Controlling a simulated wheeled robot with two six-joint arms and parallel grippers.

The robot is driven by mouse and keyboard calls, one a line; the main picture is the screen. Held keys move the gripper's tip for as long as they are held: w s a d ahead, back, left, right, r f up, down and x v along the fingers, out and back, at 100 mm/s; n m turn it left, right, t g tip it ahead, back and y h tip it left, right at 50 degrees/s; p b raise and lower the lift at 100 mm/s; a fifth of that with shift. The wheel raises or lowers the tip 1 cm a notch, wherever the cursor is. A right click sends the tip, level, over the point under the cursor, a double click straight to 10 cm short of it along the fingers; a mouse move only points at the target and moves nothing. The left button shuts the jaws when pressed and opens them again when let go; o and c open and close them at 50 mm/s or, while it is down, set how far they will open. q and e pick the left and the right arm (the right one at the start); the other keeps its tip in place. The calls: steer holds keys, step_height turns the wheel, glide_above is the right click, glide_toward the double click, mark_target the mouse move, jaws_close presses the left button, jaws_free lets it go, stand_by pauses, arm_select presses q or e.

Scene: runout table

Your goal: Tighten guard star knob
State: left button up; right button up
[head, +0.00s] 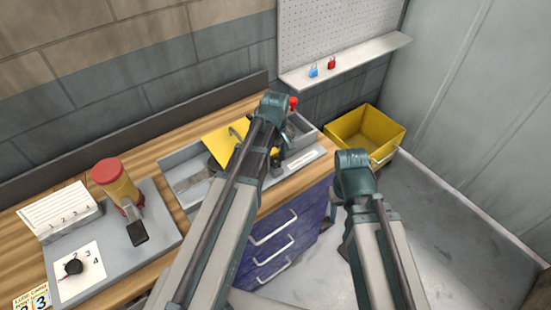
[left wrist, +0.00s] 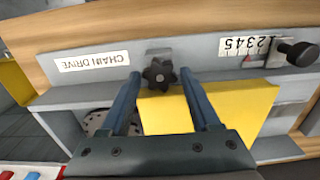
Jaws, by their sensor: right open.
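The black star knob (left wrist: 160,75) sits on the grey rail at the edge of the yellow guard (left wrist: 225,112). My left gripper (left wrist: 161,80) is open, with its blue fingers on either side of the knob and a small gap showing at each side. In the head view my left arm covers part of the yellow guard (head: 222,138), and the knob cannot be made out there. My right gripper (head: 345,245) hangs low, away from the bench and in front of the drawers; its fingers are mostly hidden by my arm.
A red-topped post (head: 112,178) stands on the bench's left. A yellow bin (head: 365,135) is on the floor. The right floor is clear.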

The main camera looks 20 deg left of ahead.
mark_target(275, 161)
arm_select(q)
jaws_close()
steer(key=shift+m, duration=1.6)
steer(key=shift+o, duration=2)
jaws_free()
steer(key=shift+r, duration=0.1)
step_height(275, 161, up, 14)
steer(key=p, duration=1.3)
steer(key=shift+f+p, duration=0.2)
steer(key=shift+p, duration=0.2)
